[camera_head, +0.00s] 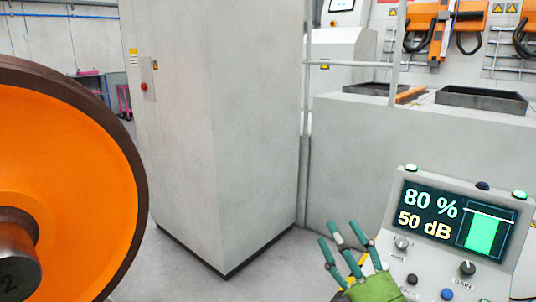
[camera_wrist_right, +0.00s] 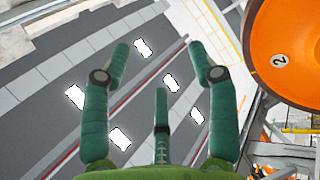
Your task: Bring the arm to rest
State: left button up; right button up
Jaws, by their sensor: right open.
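My right gripper (camera_head: 342,240) shows at the lower middle of the head view, its green fingers spread and pointing up. It is open and holds nothing. It stands just left of a grey control box (camera_head: 398,236) whose screen (camera_head: 453,218) reads 80 % and 50 dB; I cannot tell whether they touch. In the right wrist view the open fingers (camera_wrist_right: 160,62) spread before a grey surface with bright white rectangles, which looks like a ceiling with lamps. My left gripper is not in view.
A large orange wheel (camera_head: 66,180) with a dark rim fills the left; an orange wheel marked 2 (camera_wrist_right: 290,45) shows in the right wrist view. A tall grey cabinet (camera_head: 215,130) stands in the middle. A grey counter (camera_head: 400,145) with black trays (camera_head: 481,99) is behind.

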jog(key=s+d+f+m+g+h, duration=0.2)
jog(key=d+f+m+g+h, duration=0.15)
jog(key=f, duration=0.45)
jog(key=s+d+f+m+g+h, duration=0.25)
jog(key=f+m, duration=0.25)
jog(key=f, duration=0.3)
jog(key=s+d+f+m+g+h, duration=0.1)
jog(key=d+f+m+g+h, duration=0.3)
jog(key=f, duration=0.4)
jog(key=s+a+f+m+g+y, duration=0.15)
jog(key=s+f+g, duration=0.25)
jog(key=s+f, duration=0.4)
jog(key=s+a+f+m+g+h, duration=0.15)
jog(key=s+f+g, duration=0.3)
jog(key=s, duration=0.65)
notch_tip(320, 180, down, 26)
jog(key=s+y, duration=0.1)
jog(key=s, duration=0.1)
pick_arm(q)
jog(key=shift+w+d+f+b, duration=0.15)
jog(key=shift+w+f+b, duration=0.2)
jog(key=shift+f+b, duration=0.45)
pick_arm(e)
jog(key=s+d+f+g, duration=0.2)
jog(key=s+d+f, duration=0.1)
jog(key=s+f, duration=1)
jog(key=shift+s+f, duration=0.2)
jog(key=shift+s, duration=0.95)
